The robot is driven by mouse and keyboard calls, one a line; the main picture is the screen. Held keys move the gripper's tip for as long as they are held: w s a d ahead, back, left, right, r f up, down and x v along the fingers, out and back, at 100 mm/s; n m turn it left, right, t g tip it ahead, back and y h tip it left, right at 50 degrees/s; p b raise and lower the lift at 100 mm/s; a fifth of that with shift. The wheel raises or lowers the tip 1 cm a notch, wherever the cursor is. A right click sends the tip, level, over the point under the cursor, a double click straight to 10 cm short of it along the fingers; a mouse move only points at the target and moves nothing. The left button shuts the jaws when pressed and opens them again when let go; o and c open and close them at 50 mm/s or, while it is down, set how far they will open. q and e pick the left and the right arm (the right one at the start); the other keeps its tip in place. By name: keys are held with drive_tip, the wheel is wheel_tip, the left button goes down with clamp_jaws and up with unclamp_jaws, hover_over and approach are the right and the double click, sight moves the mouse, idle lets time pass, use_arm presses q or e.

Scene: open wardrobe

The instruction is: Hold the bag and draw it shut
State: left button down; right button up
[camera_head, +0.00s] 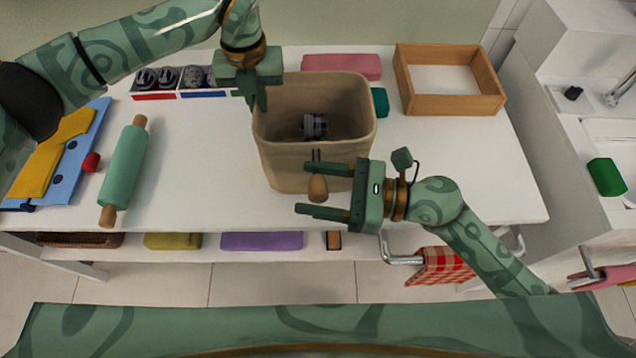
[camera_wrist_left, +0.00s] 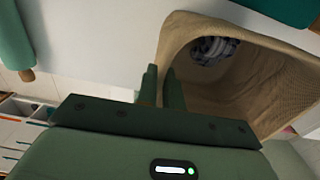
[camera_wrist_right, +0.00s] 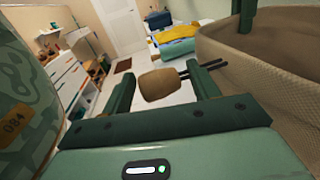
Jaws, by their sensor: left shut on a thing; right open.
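The tan fabric bag (camera_head: 285,165) stands upright on the white table with its mouth wide open. A rolled dark checked cloth (camera_head: 315,126) lies inside and also shows in the left wrist view (camera_wrist_left: 214,48). My left gripper (camera_head: 256,100) is shut on the bag's left rim; the left wrist view shows the rim (camera_wrist_left: 164,50) between its fingers. A wooden toggle (camera_head: 318,188) hangs on two dark cords at the bag's front. My right gripper (camera_head: 304,188) is open, with the toggle (camera_wrist_right: 162,84) between its fingers, apparently not clamped.
A wooden tray (camera_head: 452,106) stands at the back right, near a pink folded cloth (camera_head: 341,66). A green rolling pin (camera_head: 124,170) and blue and yellow cloths (camera_head: 60,155) lie left. A divided box (camera_head: 180,82) sits behind.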

clamp_jaws()
drive_tip(key=shift+s, duration=2.4)
unclamp_jaws()
drive_tip(key=s+d, duration=0.2)
drive_tip(key=d, duration=1)
